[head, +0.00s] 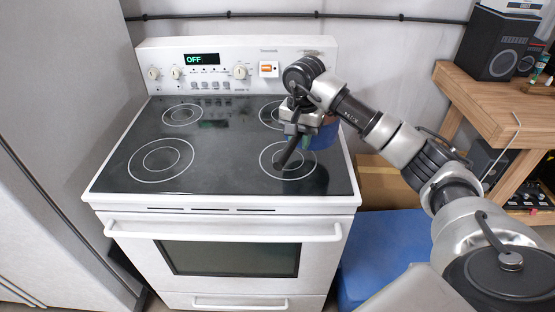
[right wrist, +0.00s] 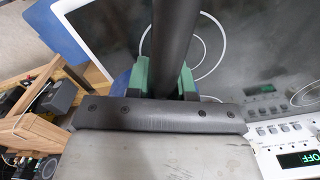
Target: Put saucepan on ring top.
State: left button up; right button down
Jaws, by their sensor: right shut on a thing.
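The saucepan shows as a blue body (head: 327,135) behind my right gripper (head: 297,136), near the right side of the stove top. Its dark handle (head: 289,152) slants down toward the front right ring (head: 287,166). My right gripper is shut on the handle, which also runs between the green fingers in the right wrist view (right wrist: 175,45). Much of the pan body is hidden by the gripper, and I cannot tell whether it touches the stove. The other rings are rear left (head: 182,115), front left (head: 161,160) and rear right (head: 268,115). My left gripper is not in view.
The white stove (head: 222,203) has a raised control panel (head: 215,68) at its back; its display reads OFF. A grey cabinet (head: 60,110) stands close on the left. A blue box (head: 375,245), a cardboard box (head: 385,185) and a wooden bench (head: 505,105) are at the right.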

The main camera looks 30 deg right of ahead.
jog(key=a+f, duration=0.1)
jog(key=a, duration=0.1)
jog(key=w+a+f+p, duration=0.1)
jog(key=a, duration=0.1)
jog(key=w+a+f, duration=0.1)
jog(key=f, duration=0.1)
jog(key=shift+a+p, duration=0.35)
jog(key=shift+a, duration=0.05)
jog(key=shift+f, duration=0.3)
jog(key=shift+f+p, duration=0.65)
jog(key=shift+f, duration=0.9)
jog(key=c, duration=1)
grip_release()
jog(key=shift+f, duration=0.1)
notch_tip(320, 180, up, 12)
jog(key=b, duration=0.3)
jog(key=shift+s, duration=0.1)
